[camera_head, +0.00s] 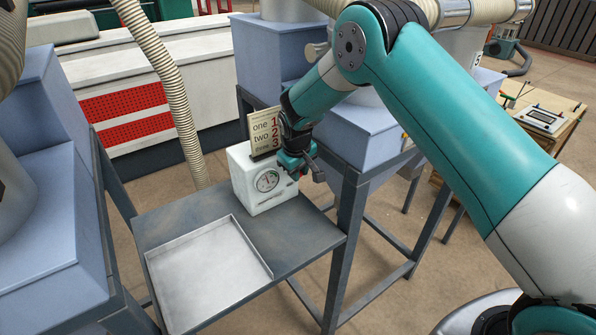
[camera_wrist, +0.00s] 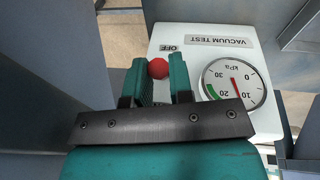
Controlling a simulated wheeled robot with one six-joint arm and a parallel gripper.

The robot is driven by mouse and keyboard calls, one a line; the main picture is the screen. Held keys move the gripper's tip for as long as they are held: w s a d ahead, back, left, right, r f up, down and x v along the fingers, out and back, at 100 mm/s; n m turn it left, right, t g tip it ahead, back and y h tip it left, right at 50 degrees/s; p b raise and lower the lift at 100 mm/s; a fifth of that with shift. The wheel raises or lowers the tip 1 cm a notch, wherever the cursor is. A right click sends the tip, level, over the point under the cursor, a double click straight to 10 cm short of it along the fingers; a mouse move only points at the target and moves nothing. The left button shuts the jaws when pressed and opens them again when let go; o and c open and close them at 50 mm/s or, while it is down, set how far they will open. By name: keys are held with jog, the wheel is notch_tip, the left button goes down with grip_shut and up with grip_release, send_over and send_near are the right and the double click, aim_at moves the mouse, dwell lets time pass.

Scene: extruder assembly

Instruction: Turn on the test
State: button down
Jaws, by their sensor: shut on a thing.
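The white vacuum test box (camera_head: 250,197) stands upright at the back of a grey metal table, with a round dial on its front. In the wrist view the box (camera_wrist: 274,125) appears upside down, with a "VACUUM TEST" label, the word "OFF" and the kPa dial (camera_wrist: 233,83). A red round knob (camera_wrist: 157,68) sits near "OFF", between my fingers. My gripper (camera_wrist: 158,76) is shut on the knob. In the head view my gripper (camera_head: 297,168) is at the box's right side, and the knob is mostly hidden.
An empty shallow metal tray (camera_head: 205,268) lies on the front of the grey table (camera_head: 300,234). Blue machine housings (camera_head: 275,55) stand close behind and left. A ribbed hose (camera_head: 165,75) hangs behind the table.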

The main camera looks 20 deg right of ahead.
jog(key=c, duration=1)
grip_release()
jog(key=b+v, duration=0.6)
jog(key=v, duration=1.1)
jog(key=shift+r, duration=0.2)
jog(key=shift+s, duration=0.1)
jog(key=s+a+f+y+b, duration=0.1)
jog(key=s+b, duration=0.1)
jog(key=s, duration=1)
jog(key=s+a+f+n+g+y+b, duration=0.1)
jog(key=s+f+y+b, duration=0.1)
jog(key=s, duration=0.9)
jog(key=s+a+f+n+g+y+b, duration=0.1)
jog(key=s+f+y+b, duration=0.1)
jog(key=s, duration=1)
jog(key=shift+s+b, duration=0.35)
jog(key=shift+b, duration=0.2)
